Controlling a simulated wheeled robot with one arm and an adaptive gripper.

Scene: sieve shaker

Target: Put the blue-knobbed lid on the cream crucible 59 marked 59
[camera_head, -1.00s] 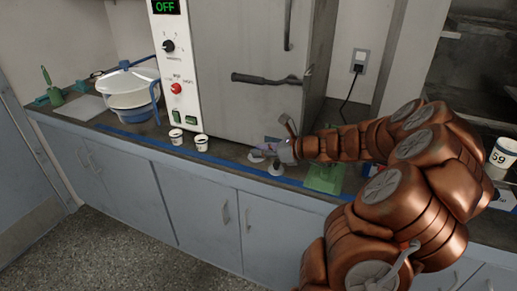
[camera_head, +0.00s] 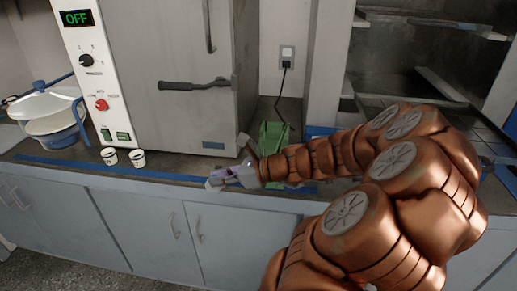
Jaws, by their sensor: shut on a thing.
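My gripper (camera_head: 216,180) is low over the front of the counter, left of the copper-coloured arm. It is shut on a small pale thing (camera_head: 211,185) that looks like a lid. The fingers cover most of it, and its knob colour cannot be made out. The cream crucible marked 59 is not in this view.
Two small white cups (camera_head: 109,156) (camera_head: 138,158) stand on the counter in front of the oven (camera_head: 150,60). A white and blue bowl set (camera_head: 52,118) is at the left. A green object (camera_head: 272,137) stands behind my wrist. Blue tape (camera_head: 75,167) runs along the front edge.

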